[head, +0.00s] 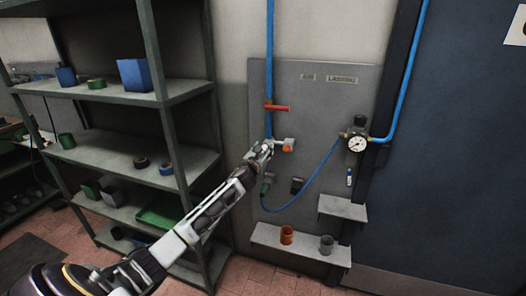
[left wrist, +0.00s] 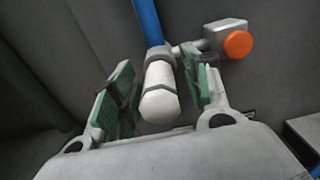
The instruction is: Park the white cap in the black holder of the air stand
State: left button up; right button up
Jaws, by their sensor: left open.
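The white cap (left wrist: 159,95) sits on the lower end of the blue pipe (left wrist: 146,22) in the left wrist view. My left gripper (left wrist: 157,84) is open, with one green-padded finger on each side of the cap; a gap shows at least on the left. In the head view my left gripper (head: 264,149) is at the bottom of the vertical blue pipe and mostly hides the cap. A small dark block on the panel, which looks like the black holder (head: 297,186), is below and right of the gripper. My right gripper is not in view.
An orange button on a grey box (head: 288,145) is just right of the gripper. A red valve handle (head: 277,107) is above it. A blue hose (head: 319,182) loops from the gauge (head: 357,143). Below, a ledge (head: 267,236) holds two cups. Shelving (head: 190,160) stands left.

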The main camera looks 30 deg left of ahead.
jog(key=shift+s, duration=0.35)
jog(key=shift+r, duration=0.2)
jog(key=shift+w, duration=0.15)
pick_arm(q)
jog(key=c, duration=0.4)
grip_shut()
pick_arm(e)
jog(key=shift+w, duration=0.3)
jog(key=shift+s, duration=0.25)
pick_arm(q)
jog(key=shift+s+p, duration=0.15)
jog(key=shift+p, duration=0.15)
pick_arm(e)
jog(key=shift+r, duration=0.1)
